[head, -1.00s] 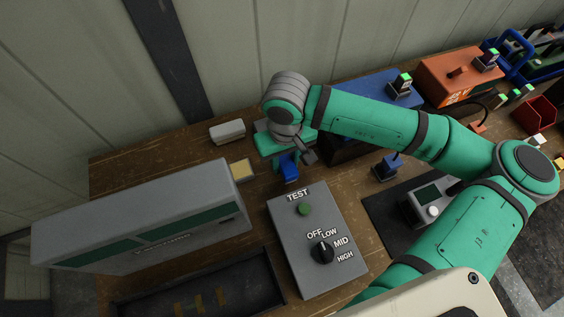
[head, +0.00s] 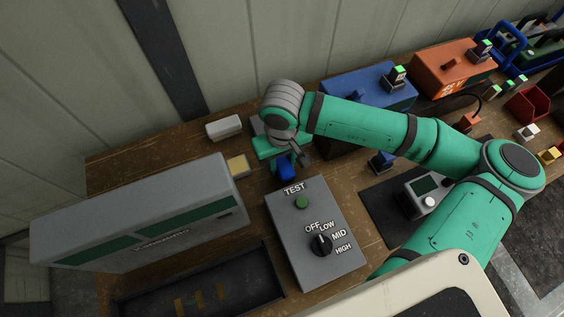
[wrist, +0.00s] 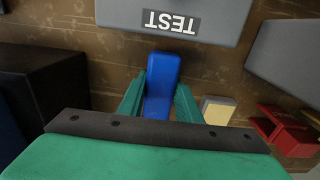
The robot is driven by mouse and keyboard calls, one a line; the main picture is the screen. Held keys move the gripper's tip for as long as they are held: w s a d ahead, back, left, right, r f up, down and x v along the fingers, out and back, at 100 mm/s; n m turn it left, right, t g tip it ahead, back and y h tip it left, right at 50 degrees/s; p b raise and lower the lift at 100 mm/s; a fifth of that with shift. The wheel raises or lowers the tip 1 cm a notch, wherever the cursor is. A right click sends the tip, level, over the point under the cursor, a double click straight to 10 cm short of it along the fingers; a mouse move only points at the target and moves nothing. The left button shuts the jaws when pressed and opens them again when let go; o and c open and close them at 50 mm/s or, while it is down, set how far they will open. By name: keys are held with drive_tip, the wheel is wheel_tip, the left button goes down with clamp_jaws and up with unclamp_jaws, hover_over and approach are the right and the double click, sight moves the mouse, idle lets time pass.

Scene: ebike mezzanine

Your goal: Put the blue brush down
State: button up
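The blue brush (head: 286,169) is at my gripper (head: 288,160), just behind the grey test box (head: 315,255) on the wooden bench. In the wrist view the blue brush (wrist: 163,80) lies between the two green fingers of my gripper (wrist: 160,92), which press on its sides. Its far end points toward the box's TEST label. The arm hides part of the brush in the head view. I cannot tell whether the brush touches the bench top.
A large grey case (head: 140,215) stands left, and a dark tray (head: 200,295) in front. A pale yellow block (head: 238,166) and a light grey block (head: 224,128) lie left of my gripper. A blue box (head: 370,92) stands behind right. Bare wood (head: 140,160) shows at back left.

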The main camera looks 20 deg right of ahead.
sight(282, 160)
drive_tip(key=shift+w, duration=0.15)
wheel_tip(282, 160, up, 11)
drive_tip(key=shift+f, duration=0.15)
drive_tip(key=shift+r, duration=0.8)
